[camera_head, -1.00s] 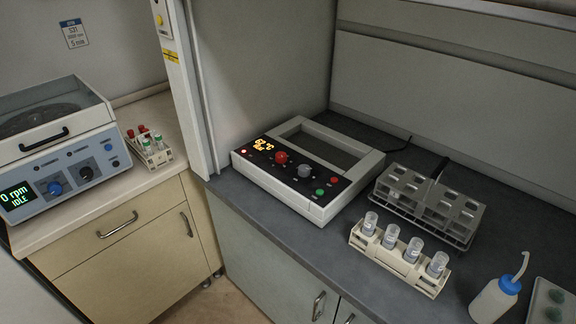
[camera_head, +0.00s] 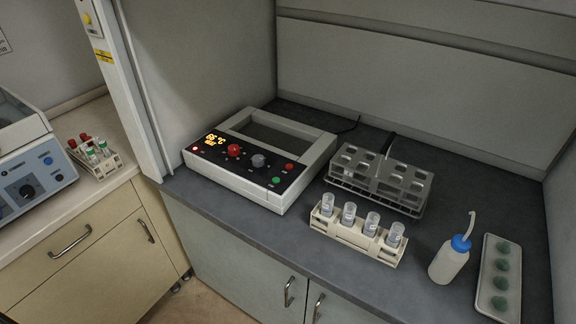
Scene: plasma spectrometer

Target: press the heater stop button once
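The heater (camera_head: 310,178) is a white box with a rectangular opening at the back and a black control panel (camera_head: 218,152) at the front. Its display (camera_head: 215,139) glows orange; the digits are small. The button labels are too small to read, so I cannot confirm which is stop. Neither of my grippers is in view.
A metal rack (camera_head: 408,199) stands right of the heater, with a cream rack of capped cups (camera_head: 343,233) before it. A wash bottle (camera_head: 449,262) and a tray (camera_head: 484,290) stand further right. A fume hood side post (camera_head: 137,95) rises left of the heater.

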